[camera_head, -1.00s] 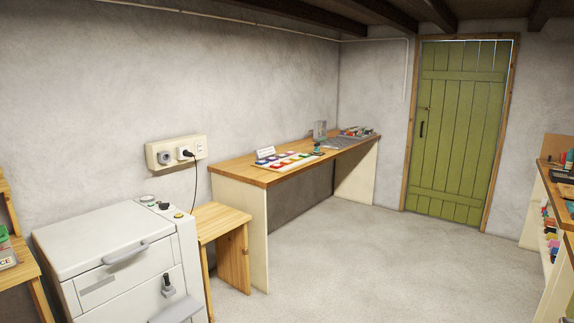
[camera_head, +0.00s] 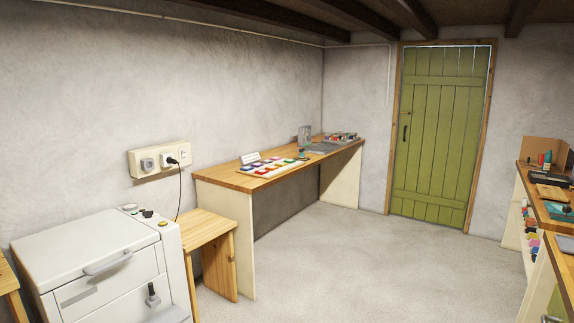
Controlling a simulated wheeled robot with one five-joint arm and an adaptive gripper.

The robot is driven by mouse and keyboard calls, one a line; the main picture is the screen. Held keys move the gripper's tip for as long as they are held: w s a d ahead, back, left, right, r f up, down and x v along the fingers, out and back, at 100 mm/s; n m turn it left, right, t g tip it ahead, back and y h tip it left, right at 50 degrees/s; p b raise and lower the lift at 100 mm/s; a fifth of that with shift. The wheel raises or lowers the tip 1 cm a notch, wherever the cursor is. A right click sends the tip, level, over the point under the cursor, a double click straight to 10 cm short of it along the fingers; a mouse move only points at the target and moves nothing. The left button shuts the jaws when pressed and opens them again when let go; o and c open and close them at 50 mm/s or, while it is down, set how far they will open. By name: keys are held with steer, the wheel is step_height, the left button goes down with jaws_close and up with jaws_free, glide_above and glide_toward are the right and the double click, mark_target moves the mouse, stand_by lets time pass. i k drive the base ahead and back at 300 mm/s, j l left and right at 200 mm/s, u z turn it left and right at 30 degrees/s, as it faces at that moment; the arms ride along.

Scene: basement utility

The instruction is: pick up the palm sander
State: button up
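I cannot make out a palm sander for certain in this view. A small dark teal item (camera_head: 301,154) stands on the long wooden workbench (camera_head: 222,178) by the left wall, but it is too small to identify. More small items lie on the right-hand bench (camera_head: 553,205), also too small to tell apart. My gripper is not in view.
A cord hangs from the wall socket panel (camera_head: 160,158). A closed green door (camera_head: 440,135) is at the back. The concrete floor (camera_head: 345,255) between the benches is clear.

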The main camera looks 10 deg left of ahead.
mark_target(301, 155)
steer(key=i+j+u, duration=0.35)
steer(key=i+j, duration=0.15)
steer(key=i, duration=0.25)
steer(key=i+j+u, duration=0.35)
steer(key=i, duration=0.45)
steer(key=i+l+u, duration=0.1)
steer(key=i+u, duration=0.2)
steer(key=i, duration=0.5)
steer(key=i+z, duration=0.15)
steer(key=i, duration=0.35)
steer(key=i+j+z, duration=0.2)
steer(key=i, duration=0.3)
steer(key=i+j+z, duration=0.15)
steer(key=i, duration=0.35)
steer(key=i+j+z, duration=0.2)
steer(key=i, duration=0.25)
steer(key=i+l+u, duration=0.2)
steer(key=u, duration=0.15)
steer(key=i+l+u, duration=0.55)
steer(key=u, duration=0.15)
steer(key=i+l+u, duration=0.1)
steer(key=l+u, duration=0.25)
steer(key=l, duration=0.15)
steer(key=i+l+u, duration=0.1)
steer(key=l+u, duration=0.2)
steer(key=l, duration=0.15)
steer(key=l+u, duration=0.35)
steer(key=i+l, duration=0.05)
steer(key=l, duration=0.05)
